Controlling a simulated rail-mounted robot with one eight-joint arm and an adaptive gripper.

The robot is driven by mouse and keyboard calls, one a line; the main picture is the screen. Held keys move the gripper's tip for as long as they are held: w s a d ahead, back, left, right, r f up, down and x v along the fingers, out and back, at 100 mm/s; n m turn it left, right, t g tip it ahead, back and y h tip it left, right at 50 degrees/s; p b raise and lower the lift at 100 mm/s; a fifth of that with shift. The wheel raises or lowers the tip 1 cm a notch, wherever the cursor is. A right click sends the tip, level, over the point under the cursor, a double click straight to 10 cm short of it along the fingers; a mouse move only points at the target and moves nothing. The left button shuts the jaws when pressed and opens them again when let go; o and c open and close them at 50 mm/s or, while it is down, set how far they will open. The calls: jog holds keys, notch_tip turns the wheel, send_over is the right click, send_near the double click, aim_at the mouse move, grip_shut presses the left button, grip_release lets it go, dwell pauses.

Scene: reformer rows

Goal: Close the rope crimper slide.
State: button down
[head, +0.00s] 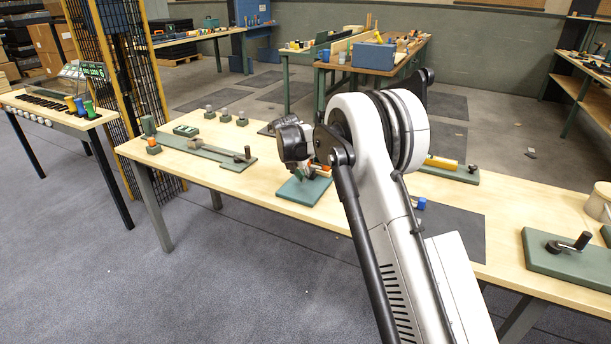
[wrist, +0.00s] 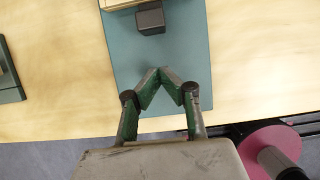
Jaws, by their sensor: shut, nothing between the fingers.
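A green base plate (head: 300,193) lies at the front edge of the wooden bench, below my gripper (head: 309,173). In the wrist view the plate (wrist: 190,45) carries a dark grey block (wrist: 150,20) near the top of the picture. A pale strip (wrist: 120,4) beside it is cut off by the frame edge. This looks like the rope crimper, but I see no label. My gripper (wrist: 162,71) has its green fingertips together, empty, over the plate short of the dark block. Whether the fingertips touch the plate is unclear. My arm hides part of the fixture in the head view.
On the bench (head: 135,150), a long green fixture with a black handle (head: 247,154) stands left. A yellow block on a green base (head: 445,163) stands behind my arm. A green plate with a crank (head: 567,245) is at right. Several small knobbed blocks stand at back left.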

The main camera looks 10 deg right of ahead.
jog(key=p+v, duration=0.2)
jog(key=v, duration=0.8)
jog(key=s+d+r+m+t+y, duration=0.1)
jog(key=s+d+r+m, duration=0.3)
jog(key=s+r+m, duration=0.6)
jog(key=s+d+r+m+y, duration=0.1)
jog(key=s+d+r+m, duration=0.35)
jog(key=s, duration=0.95)
jog(key=s+f+m+t, duration=0.1)
jog(key=s+m, duration=0.6)
jog(key=s, duration=0.7)
jog(key=s+d+f+m+t, duration=0.1)
jog(key=s+f+m, duration=0.3)
jog(key=s, duration=1)
jog(key=m, duration=0.3)
jog(key=shift+d+t+y, duration=0.25)
jog(key=shift+t+y, duration=0.05)
